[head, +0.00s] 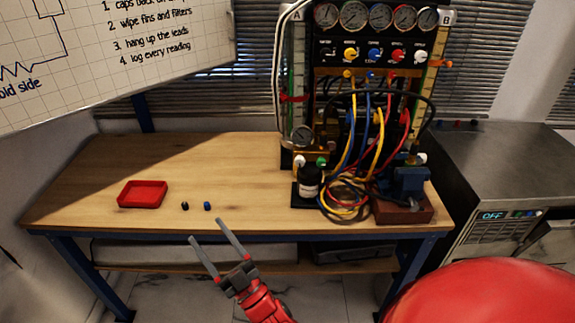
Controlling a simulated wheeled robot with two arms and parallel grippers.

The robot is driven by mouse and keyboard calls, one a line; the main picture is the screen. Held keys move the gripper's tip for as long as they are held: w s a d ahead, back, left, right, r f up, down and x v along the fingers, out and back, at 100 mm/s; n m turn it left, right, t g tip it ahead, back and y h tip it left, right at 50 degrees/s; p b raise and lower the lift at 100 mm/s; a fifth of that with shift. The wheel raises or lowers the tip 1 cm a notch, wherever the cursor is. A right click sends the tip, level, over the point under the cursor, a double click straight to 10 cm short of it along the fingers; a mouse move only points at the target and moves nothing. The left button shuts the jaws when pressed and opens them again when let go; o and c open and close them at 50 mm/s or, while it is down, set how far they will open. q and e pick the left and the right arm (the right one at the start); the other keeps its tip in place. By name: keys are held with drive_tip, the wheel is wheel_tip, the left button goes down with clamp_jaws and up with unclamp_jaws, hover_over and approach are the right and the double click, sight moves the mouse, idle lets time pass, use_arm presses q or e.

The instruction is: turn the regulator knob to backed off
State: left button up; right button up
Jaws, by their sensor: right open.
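The gauge rig (366,50) stands at the back right of the wooden bench, with a row of dials and a row of coloured knobs. A smaller round gauge (302,137) sits low on its left side, with a white knob (299,161) and a green knob (321,162) below it. I cannot tell for sure which knob is the regulator knob, nor its setting. My right gripper (205,229) is open and empty, in front of the bench's front edge, left of and well apart from the rig. My left gripper is not in view.
A red tray (142,194) and two small caps, black (185,206) and blue (207,206), lie on the bench (230,165). The bench's middle left is clear.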

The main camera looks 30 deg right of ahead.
drive_tip(key=w+d+m+g+h, duration=0.1)
drive_tip(key=w+d+m+h, duration=0.1)
drive_tip(key=w+h, duration=0.1)
drive_tip(key=m+g+h+b, duration=0.1)
drive_tip(key=m+g+h, duration=0.85)
drive_tip(key=h, duration=0.55)
approach(300, 163)
drive_tip(key=shift+m+t, duration=0.25)
drive_tip(key=shift+m, duration=0.1)
drive_tip(key=p+x, duration=0.2)
drive_tip(key=x, duration=0.6)
drive_tip(key=shift+w+d, duration=0.2)
drive_tip(key=shift+w, duration=0.05)
drive_tip(key=shift+w+d+f+y, duration=0.15)
drive_tip(key=shift+w+y, duration=0.1)
drive_tip(key=shift+y, duration=0.05)
clamp_jaws()
